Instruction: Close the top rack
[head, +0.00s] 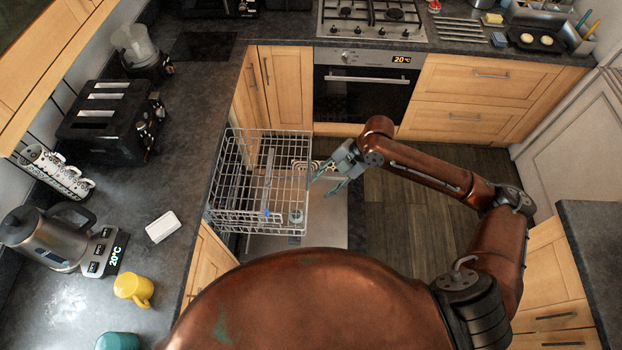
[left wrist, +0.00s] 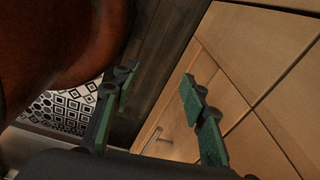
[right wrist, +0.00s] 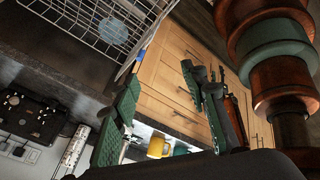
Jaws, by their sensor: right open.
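The top rack (head: 262,190) is a grey wire rack pulled out of the dishwasher below the left counter. The open dishwasher door (head: 325,215) lies flat beneath it. My right gripper (head: 328,182) is at the rack's right, front edge, with its fingers apart and nothing between them; I cannot tell whether it touches the wire. In the right wrist view the rack (right wrist: 95,25) is at the upper left, beyond the open fingers (right wrist: 160,100). My left gripper (left wrist: 150,95) shows only in the left wrist view, open and empty near wooden cabinet fronts.
The left counter holds a kettle (head: 48,238), a black toaster (head: 108,122), a yellow mug (head: 134,289) and a white block (head: 163,227). An oven (head: 362,88) stands at the back. The dark floor (head: 410,215) right of the door is clear.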

